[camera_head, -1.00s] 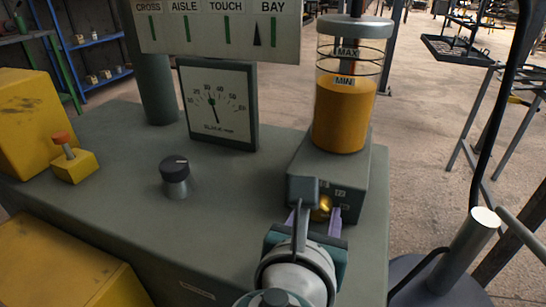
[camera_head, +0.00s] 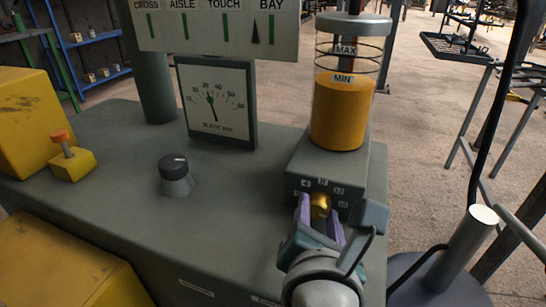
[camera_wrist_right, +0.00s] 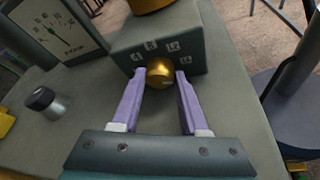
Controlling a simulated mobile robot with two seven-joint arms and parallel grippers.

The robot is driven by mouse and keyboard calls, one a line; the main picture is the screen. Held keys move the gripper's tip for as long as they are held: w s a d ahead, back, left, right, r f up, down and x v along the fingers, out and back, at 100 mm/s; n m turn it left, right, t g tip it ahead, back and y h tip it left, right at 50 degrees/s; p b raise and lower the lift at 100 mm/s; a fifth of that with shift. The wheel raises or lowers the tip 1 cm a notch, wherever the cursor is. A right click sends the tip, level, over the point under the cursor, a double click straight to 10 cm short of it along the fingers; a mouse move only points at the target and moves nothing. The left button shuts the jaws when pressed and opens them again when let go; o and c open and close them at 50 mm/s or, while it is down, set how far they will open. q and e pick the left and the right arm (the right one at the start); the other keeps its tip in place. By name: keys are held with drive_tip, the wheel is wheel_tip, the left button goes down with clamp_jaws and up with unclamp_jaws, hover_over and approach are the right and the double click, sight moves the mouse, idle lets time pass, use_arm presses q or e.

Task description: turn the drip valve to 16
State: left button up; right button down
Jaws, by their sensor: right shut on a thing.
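The drip valve is a round brass knob (camera_head: 320,205) on the front of a grey block (camera_head: 357,190) under the oil cup. It also shows in the right wrist view (camera_wrist_right: 160,73). I cannot make out where the knob points. My right gripper (camera_head: 319,216) has its purple fingers on either side of the knob and is shut on it. The fingers also show in the wrist view (camera_wrist_right: 160,90). My left gripper is not in view.
The oil cup (camera_head: 341,112) holds amber oil, its top near the MIN mark. A dial gauge (camera_head: 216,103), a black-capped knob (camera_head: 175,177) and a yellow block with an orange-topped stem (camera_head: 71,162) stand left on the green cabinet top (camera_head: 240,185). A sign (camera_head: 215,30) hangs above.

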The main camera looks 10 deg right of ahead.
drive_tip(key=shift+c, duration=2.1)
unclamp_jaws()
drive_tip(key=shift+s, duration=0.1)
drive_tip(key=shift+s+a+r, duration=0.15)
drive_tip(key=shift+s, duration=0.1)
drive_tip(key=p+v, duration=0.2)
drive_tip(key=v, duration=0.7)
drive_tip(key=shift+s+a, duration=0.1)
